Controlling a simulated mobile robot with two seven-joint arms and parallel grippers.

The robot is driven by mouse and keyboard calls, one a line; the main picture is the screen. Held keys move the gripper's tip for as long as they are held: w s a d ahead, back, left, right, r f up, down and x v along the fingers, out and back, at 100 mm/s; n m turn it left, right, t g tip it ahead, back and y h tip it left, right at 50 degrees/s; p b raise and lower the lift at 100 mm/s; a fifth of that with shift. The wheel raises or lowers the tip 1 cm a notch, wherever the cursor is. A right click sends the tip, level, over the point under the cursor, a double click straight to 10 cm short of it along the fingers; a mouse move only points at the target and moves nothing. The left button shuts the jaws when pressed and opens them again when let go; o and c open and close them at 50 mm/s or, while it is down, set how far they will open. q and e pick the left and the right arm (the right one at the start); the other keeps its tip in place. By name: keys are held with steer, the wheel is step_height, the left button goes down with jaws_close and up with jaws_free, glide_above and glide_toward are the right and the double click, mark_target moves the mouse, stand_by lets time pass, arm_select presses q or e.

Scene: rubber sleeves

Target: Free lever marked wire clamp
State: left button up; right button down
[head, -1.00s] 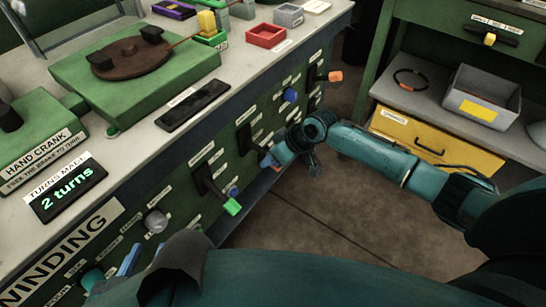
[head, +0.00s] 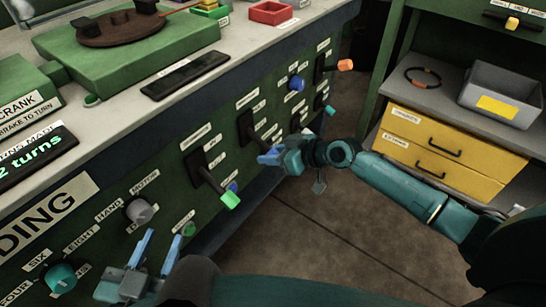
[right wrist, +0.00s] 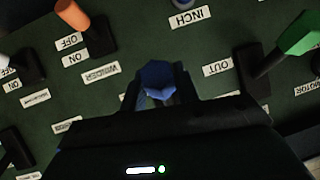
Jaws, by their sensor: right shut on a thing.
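The green machine panel (head: 130,180) carries several levers, and the labels are too small to read for a wire clamp mark. My right gripper (head: 271,157) is at a dark lever (head: 248,126) in the middle of the panel. In the right wrist view it is shut on a blue faceted handle (right wrist: 158,80) between its dark fingers; in the head view the gripper hides the handle. My left gripper (head: 157,250) is open and empty in front of the panel's lower left, near a grey knob (head: 138,210).
A green-tipped lever (head: 229,199) stands out left of my right gripper, and an orange-tipped lever (head: 345,65) stands farther right. A blue knob (head: 297,83) lies between. Yellow drawers (head: 455,150) stand at right, with open floor (head: 330,235) before them.

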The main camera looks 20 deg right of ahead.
steer(key=shift+a, duration=0.1)
steer(key=c, duration=1.1)
jaws_free()
steer(key=shift+o, duration=0.2)
arm_select(q)
steer(key=shift+s+a+f+n+g+y+p, duration=0.15)
steer(key=shift+a+n+g+y+p, duration=0.15)
steer(key=shift+g+p, duration=0.5)
arm_select(e)
steer(key=v, duration=1.3)
